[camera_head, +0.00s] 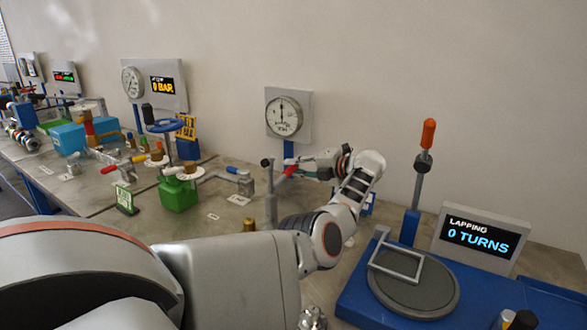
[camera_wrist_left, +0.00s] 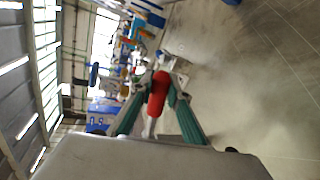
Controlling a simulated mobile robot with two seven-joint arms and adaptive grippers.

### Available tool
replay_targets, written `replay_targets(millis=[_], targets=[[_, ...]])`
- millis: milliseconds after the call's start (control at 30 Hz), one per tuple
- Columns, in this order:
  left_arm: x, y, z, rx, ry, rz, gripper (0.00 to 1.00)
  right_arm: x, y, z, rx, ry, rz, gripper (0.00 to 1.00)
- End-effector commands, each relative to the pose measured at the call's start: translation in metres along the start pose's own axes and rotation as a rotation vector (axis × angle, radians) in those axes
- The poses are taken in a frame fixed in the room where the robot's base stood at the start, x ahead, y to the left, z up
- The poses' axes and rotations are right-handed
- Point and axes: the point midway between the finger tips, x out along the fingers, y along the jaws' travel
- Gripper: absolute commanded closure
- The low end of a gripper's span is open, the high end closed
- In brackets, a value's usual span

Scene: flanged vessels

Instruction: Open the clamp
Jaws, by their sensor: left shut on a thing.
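My left gripper (camera_head: 303,169) reaches over the bench in the head view, its fingers pointing left. It is shut on a red handle (camera_head: 290,170), whose tip shows just past the fingers. In the left wrist view the red handle (camera_wrist_left: 158,93) lies between the two green-sided fingers of the left gripper (camera_wrist_left: 160,92), with a pale metal end towards the camera. The rest of the clamp is hidden behind my gripper and arm, so I cannot tell how far it is open. My right gripper is in neither view.
A grey post (camera_head: 269,195) stands just left of the gripper. A round gauge (camera_head: 284,116) is on a panel behind. The blue lapping station (camera_head: 362,300) with its orange-tipped lever (camera_head: 424,155) and display (camera_head: 478,238) stands right. A green valve block (camera_head: 178,194) stands left.

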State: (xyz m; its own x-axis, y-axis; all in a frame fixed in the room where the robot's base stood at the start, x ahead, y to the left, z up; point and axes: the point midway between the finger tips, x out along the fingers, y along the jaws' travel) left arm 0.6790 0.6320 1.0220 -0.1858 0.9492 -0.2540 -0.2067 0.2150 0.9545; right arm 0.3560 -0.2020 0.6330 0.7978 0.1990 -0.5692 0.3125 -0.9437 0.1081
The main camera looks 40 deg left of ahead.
Motion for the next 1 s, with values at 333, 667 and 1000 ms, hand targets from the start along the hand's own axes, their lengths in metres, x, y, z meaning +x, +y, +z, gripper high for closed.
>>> replay_targets(millis=[333, 667, 1000], targets=[[0.001, -0.001, 0.000, 0.004, 0.000, 0.000, 0.66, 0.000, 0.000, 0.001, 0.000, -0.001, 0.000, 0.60], [-0.011, -0.001, 0.000, 0.002, -0.002, -0.001, 0.66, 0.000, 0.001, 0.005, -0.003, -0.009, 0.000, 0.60], [-0.062, -0.001, 0.000, 0.003, -0.001, -0.001, 0.66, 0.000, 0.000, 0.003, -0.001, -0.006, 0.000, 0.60]])
